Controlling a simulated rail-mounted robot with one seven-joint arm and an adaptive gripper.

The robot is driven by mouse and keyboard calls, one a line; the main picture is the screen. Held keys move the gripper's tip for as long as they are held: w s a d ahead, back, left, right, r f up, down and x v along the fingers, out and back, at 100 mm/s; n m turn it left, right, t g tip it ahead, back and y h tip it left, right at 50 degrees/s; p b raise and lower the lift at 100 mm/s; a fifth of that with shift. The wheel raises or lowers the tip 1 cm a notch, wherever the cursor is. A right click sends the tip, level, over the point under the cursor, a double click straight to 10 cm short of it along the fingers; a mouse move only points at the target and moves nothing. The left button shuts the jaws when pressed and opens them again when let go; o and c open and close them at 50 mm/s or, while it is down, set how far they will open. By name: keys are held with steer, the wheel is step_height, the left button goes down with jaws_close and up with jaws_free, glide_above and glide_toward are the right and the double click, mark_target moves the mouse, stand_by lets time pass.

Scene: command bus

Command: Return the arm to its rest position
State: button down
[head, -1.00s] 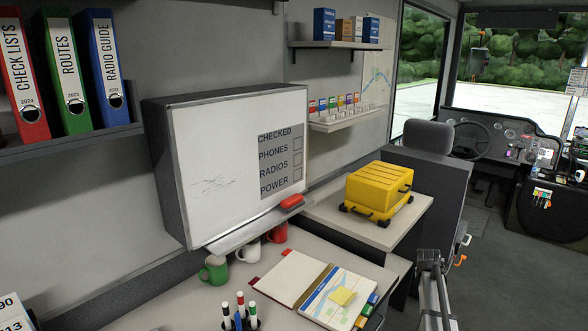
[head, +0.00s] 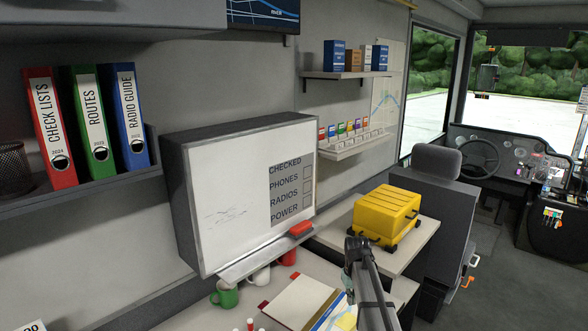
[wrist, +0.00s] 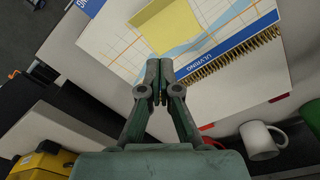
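My gripper (wrist: 158,76) shows in the wrist view with its two fingertips close together and only a thin gap between them; nothing is seen held. Below it in that view lies an open ring binder (wrist: 228,62) with a map page and a yellow note (wrist: 165,27). In the head view my arm rises over the front edge of the desk, in front of the yellow case; I cannot make out the fingers there. The whiteboard (head: 225,210) hangs on the wall with its printed list and no marks visible in the boxes.
A yellow case (head: 386,213) sits on the side counter. Green (head: 225,294), white and red mugs stand under the whiteboard. A red eraser (head: 301,228) lies on the board's ledge. Binders (head: 92,120) stand on the left shelf. The aisle at right (head: 490,290) is clear.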

mark_target(341, 321)
steer(key=shift+n+g, duration=0.3)
steer(key=shift+s+a+f+b, duration=0.15)
steer(key=shift+a+f+b, duration=0.4)
steer(key=shift+f, duration=0.4)
steer(key=shift+s+a+f+b, duration=0.2)
steer(key=shift+a+f+b, duration=0.3)
steer(key=shift+f, duration=0.45)
steer(key=shift+s+a+f+b, duration=0.15)
steer(key=shift+a+f+b, duration=0.35)
steer(key=shift+f, duration=0.45)
steer(key=shift+f+b, duration=0.4)
steer(key=shift+f, duration=0.7)
stand_by(0.4)
steer(key=shift+r+p, duration=1.35)
steer(key=shift+r, duration=1.15)
